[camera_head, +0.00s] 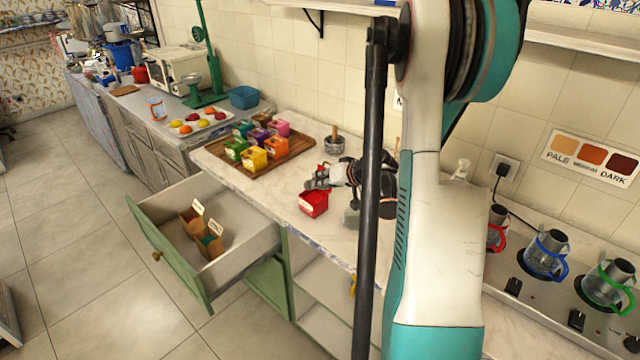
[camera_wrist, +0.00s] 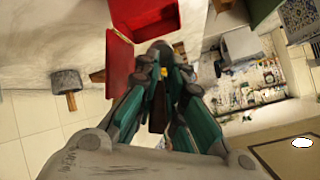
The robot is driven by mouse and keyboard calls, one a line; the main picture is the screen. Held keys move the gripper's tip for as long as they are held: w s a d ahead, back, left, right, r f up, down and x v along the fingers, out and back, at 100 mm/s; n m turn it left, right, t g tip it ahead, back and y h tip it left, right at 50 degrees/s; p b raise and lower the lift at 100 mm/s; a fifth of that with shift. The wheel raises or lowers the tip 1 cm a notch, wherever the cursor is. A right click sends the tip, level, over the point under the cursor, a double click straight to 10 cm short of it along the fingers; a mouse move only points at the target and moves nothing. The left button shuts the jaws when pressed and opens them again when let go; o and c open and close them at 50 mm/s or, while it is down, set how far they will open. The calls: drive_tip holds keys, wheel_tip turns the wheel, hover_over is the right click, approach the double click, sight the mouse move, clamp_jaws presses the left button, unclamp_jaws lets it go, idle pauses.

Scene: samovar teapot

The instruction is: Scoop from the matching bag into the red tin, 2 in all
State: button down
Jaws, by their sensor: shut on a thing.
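The red tin (camera_head: 313,206) stands on the marble counter near its front edge. It also shows at the top of the wrist view (camera_wrist: 145,14), with its red lid (camera_wrist: 120,62) swung open beside it. My gripper (camera_head: 318,182) is just above and behind the tin. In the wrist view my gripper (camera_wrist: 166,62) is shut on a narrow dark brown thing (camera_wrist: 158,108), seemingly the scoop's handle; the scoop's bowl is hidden. Two brown paper bags, a far one (camera_head: 188,222) and a near one (camera_head: 210,249), stand in the open drawer with label cards too small to read.
The green drawer (camera_head: 178,262) juts out left of the counter. A wooden board (camera_head: 288,154) holds several coloured tins. A grey mortar with a pestle (camera_head: 334,146) stands behind the gripper. A colour chart (camera_head: 592,158) and cups in holders (camera_head: 548,252) are on the right.

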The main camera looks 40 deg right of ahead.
drive_tip(key=shift+s+r+t, duration=0.1)
drive_tip(key=shift+r+t, duration=0.05)
drive_tip(key=shift+t, duration=0.25)
drive_tip(key=w+r+g+p, duration=0.1)
drive_tip(key=g+p, duration=0.1)
drive_tip(key=g, duration=0.1)
drive_tip(key=w+r+g+p, duration=0.1)
drive_tip(key=w+g+p, duration=0.1)
drive_tip(key=g+p, duration=0.1)
drive_tip(key=w+r+g+p, duration=0.1)
drive_tip(key=g+p, duration=0.2)
drive_tip(key=shift+w+r, duration=0.2)
drive_tip(key=shift+w, duration=0.1)
drive_tip(key=shift+w+r+g+p, duration=0.3)
drive_tip(key=shift+r+g, duration=0.15)
drive_tip(key=shift+g, duration=0.25)
drive_tip(key=shift+w+r+g+p, duration=0.3)
drive_tip(key=shift+r+g, duration=0.15)
drive_tip(key=shift+g, duration=0.25)
drive_tip(key=shift+a, duration=0.1)
